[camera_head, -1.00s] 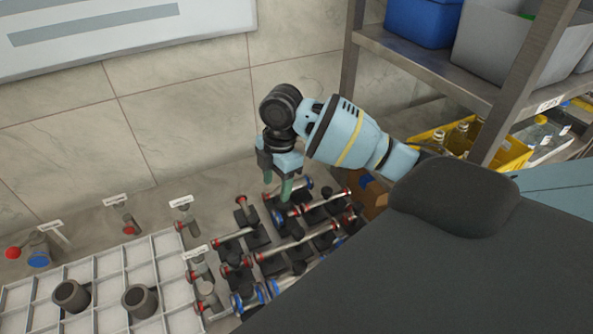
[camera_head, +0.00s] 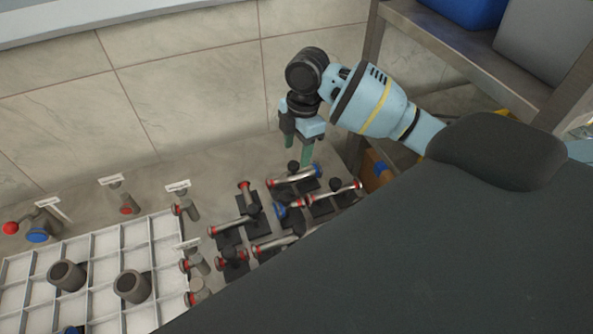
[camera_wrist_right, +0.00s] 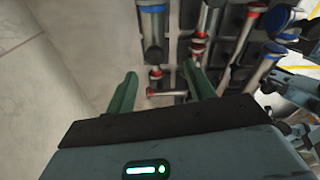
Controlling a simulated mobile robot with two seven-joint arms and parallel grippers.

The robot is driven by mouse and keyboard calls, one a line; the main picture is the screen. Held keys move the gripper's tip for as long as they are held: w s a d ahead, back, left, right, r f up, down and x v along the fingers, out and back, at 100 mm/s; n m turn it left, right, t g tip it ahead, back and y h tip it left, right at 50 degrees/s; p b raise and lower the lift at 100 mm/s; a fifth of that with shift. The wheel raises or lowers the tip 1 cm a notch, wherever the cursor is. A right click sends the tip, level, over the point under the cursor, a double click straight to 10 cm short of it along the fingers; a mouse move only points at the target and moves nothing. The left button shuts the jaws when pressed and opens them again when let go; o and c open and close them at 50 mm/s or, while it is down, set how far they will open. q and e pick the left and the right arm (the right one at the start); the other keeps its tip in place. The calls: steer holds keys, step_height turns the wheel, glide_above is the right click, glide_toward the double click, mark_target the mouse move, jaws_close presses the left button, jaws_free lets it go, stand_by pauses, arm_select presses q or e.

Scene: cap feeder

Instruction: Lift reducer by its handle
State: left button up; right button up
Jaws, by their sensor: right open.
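Several metal tube parts with red or blue ends and black knob handles sit in black holders; I cannot tell which is the reducer. The rearmost one (camera_head: 293,176) has a red left end and a blue right end. My right gripper (camera_head: 304,160) hangs fingers-down just behind and above it, open, with nothing held. In the right wrist view its green fingertips (camera_wrist_right: 160,74) are spread, with a short red-ended tube (camera_wrist_right: 166,93) showing between them. Whether the fingers touch anything is unclear. My left gripper is not in view.
A white divided tray (camera_head: 105,240) with dark cylinders stands at left. Labelled sample parts (camera_head: 186,203) line its back and right edges. A tiled wall (camera_head: 200,75) is behind. A metal shelf (camera_head: 470,55) with bins stands at right. Bare table lies left of the gripper.

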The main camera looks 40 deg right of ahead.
mark_target(293, 164)
steer(key=shift+w+a+f, duration=0.1)
steer(key=shift+w+f, duration=0.05)
steer(key=shift+f, duration=1.05)
steer(key=shift+w+a+f, duration=0.1)
steer(key=shift+w+f, duration=0.05)
steer(key=shift+f, duration=1)
steer(key=shift+w+a+f, duration=0.1)
steer(key=shift+w+f, duration=0.05)
steer(key=shift+f, duration=1.05)
steer(key=shift+r, duration=0.1)
jaws_close()
